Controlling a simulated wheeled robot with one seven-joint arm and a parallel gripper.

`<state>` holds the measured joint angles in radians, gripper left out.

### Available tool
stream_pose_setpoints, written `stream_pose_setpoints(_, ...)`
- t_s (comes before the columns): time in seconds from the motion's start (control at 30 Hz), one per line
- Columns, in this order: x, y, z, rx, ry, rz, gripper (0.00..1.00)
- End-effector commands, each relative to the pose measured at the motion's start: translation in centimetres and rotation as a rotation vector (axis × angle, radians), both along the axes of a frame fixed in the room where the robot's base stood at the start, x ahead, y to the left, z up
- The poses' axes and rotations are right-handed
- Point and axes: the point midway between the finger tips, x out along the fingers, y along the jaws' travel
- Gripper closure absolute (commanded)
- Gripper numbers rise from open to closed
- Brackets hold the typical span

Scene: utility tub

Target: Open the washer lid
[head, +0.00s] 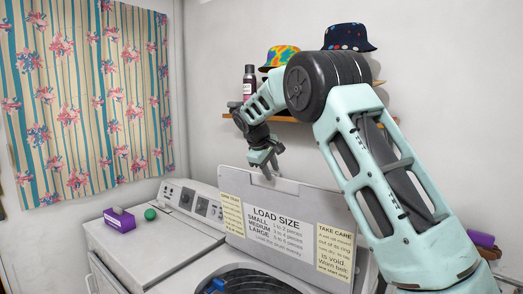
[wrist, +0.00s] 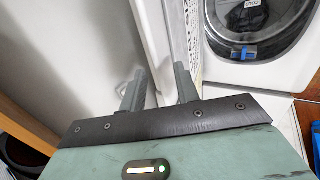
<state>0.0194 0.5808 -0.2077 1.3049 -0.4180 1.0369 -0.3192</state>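The washer lid (head: 290,190) stands upright at the back of the white washer (head: 200,268), with its printed "LOAD SIZE" face toward the head camera. The washer opening (head: 262,280) is uncovered and shows a dark inside. My gripper (head: 264,160) is at the top edge of the lid, left of its middle, pointing down. In the wrist view my gripper's fingers (wrist: 160,88) are apart, close by the lid's edge (wrist: 192,30). Whether a finger touches the lid, I cannot tell. The opening also shows in the wrist view (wrist: 211,38), beyond the lid.
A purple box (head: 119,220) and a green ball (head: 150,214) sit on the white top at left, near the control panel (head: 190,200). A wooden shelf (head: 288,119) with hats and a bottle (head: 249,82) is close behind my arm. A curtain (head: 90,100) hangs at left.

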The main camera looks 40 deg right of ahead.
Motion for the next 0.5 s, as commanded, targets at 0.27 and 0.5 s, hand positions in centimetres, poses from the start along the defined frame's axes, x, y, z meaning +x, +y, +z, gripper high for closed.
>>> stream_pose_setpoints(0.27, -1.0, 3.4, 5.6, 0.000, -0.005, 0.002, 0.69)
stream_pose_setpoints(0.5, -1.7, 5.5, 9.6, 0.000, -0.003, 0.001, 0.69)
